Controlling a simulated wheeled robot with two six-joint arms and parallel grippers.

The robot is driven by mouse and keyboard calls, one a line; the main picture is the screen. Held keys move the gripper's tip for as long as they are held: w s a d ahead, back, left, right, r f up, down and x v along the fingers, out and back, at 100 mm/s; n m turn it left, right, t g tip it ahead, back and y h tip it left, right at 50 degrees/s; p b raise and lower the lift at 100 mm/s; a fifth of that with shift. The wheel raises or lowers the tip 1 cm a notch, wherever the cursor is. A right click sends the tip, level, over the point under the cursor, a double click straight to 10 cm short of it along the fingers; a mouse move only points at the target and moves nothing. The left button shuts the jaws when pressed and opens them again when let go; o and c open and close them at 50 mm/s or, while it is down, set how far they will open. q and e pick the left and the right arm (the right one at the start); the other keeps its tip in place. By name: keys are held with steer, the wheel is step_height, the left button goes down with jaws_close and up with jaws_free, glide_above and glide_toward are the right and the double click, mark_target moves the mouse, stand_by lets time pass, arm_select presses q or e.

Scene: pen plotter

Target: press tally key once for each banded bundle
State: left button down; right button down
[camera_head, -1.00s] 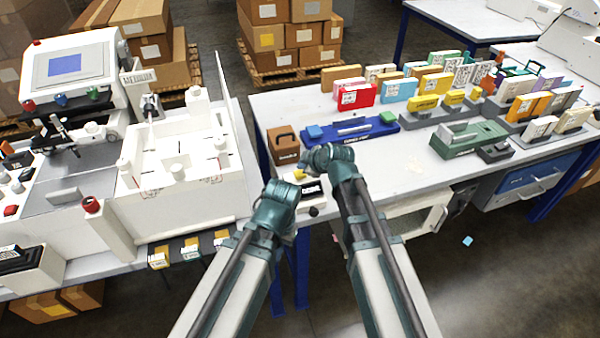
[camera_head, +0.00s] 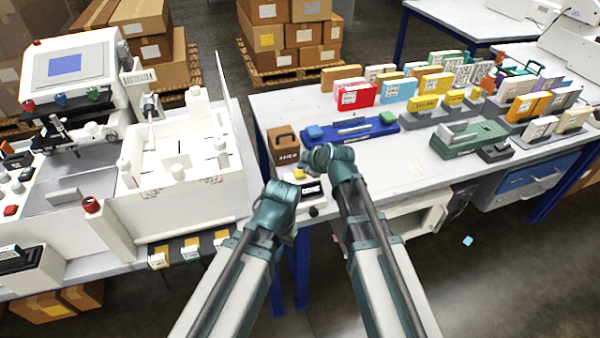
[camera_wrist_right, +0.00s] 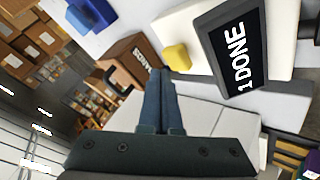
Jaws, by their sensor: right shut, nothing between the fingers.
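The tally counter is a small white box (camera_head: 318,204) at the near left corner of the right table. Its black display (camera_wrist_right: 238,45) reads "1 DONE" in the right wrist view. Its yellow key (camera_wrist_right: 177,57) stands beside the display and also shows in the head view (camera_head: 299,174). My right gripper (camera_wrist_right: 160,75) is shut and empty, its fingertips close to the key with a visible gap. My left gripper (camera_head: 284,196) is near the counter's left side; its fingers are hidden. Three small white-and-yellow bundles (camera_head: 190,252) sit in dark slots at the left table's front edge; their bands are too small to confirm.
A brown box (camera_head: 285,143) and a blue device (camera_head: 350,130) stand behind the counter. A green-grey device (camera_head: 468,138) and upright coloured packs stand farther right. Bare tabletop (camera_head: 400,172) lies right of my arms.

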steer(key=shift+f, duration=0.1)
steer(key=shift+f+b, duration=0.3)
steer(key=shift+b, duration=0.15)
steer(key=shift+f+b, duration=0.55)
steer(key=shift+f, duration=0.05)
stand_by(0.8)
steer(key=shift+r, duration=0.1)
steer(key=shift+r+p, duration=0.95)
steer(key=shift+p, duration=0.1)
step_height(320, 180, up, 5)
steer(key=p, duration=0.5)
stand_by(2.3)
